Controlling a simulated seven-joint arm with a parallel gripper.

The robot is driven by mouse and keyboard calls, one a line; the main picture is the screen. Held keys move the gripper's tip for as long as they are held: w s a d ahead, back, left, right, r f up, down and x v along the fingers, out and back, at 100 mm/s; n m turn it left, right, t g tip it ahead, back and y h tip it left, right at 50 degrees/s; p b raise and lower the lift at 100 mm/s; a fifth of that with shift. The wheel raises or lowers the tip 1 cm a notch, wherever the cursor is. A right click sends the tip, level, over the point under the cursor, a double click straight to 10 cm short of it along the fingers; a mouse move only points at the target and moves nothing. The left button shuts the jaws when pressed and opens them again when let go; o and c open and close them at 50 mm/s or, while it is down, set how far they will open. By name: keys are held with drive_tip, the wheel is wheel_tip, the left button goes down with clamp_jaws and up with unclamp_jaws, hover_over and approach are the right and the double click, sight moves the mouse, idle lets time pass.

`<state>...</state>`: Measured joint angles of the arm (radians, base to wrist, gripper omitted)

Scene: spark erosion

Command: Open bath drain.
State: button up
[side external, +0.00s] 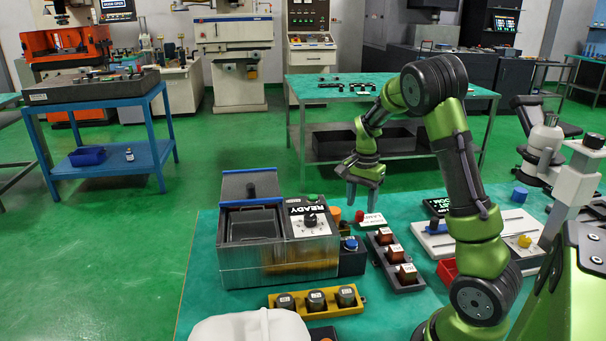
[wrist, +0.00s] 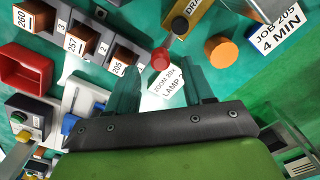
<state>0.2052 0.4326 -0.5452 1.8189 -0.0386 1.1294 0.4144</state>
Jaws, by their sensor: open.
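The bath (side external: 262,245) is a grey metal tank with a control panel on its right side, marked READY. In the wrist view, a tan block (wrist: 205,14) partly cut off at the top edge carries a label starting "DRA". A short dark lever on it ends in a red ball knob (wrist: 160,57), which also shows in the side view (side external: 359,216). My gripper (side external: 363,196) is open and empty, above the mat to the right of the bath. In the wrist view its fingers (wrist: 162,80) stand apart, with the red knob beyond and between them.
A dark rack of brown blocks (side external: 395,262), a yellow rack (side external: 316,300) and a red bin (side external: 447,270) stand on the green mat (side external: 203,262). A white cloth-like object (side external: 250,326) is in front.

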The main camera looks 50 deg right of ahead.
sight(361, 212)
wheel_tip(361, 212, up, 13)
drive_tip(key=shift+r, duration=0.15)
drive_tip(key=shift+d, duration=0.1)
drive_tip(key=s+a+n+t, duration=0.2)
drive_tip(key=s+a+n, duration=0.1)
drive_tip(key=a, duration=0.6)
drive_tip(key=s+a+n+t+y, duration=0.1)
drive_tip(key=s+a+n+t, duration=0.1)
drive_tip(key=a+n, duration=0.4)
drive_tip(key=s+a+n+t+y, duration=0.1)
drive_tip(key=s+a+n+t, duration=0.2)
drive_tip(key=a, duration=1)
drive_tip(key=shift+s+r+n, duration=0.45)
drive_tip(key=shift+s+n, duration=0.05)
drive_tip(key=shift+n, duration=0.6)
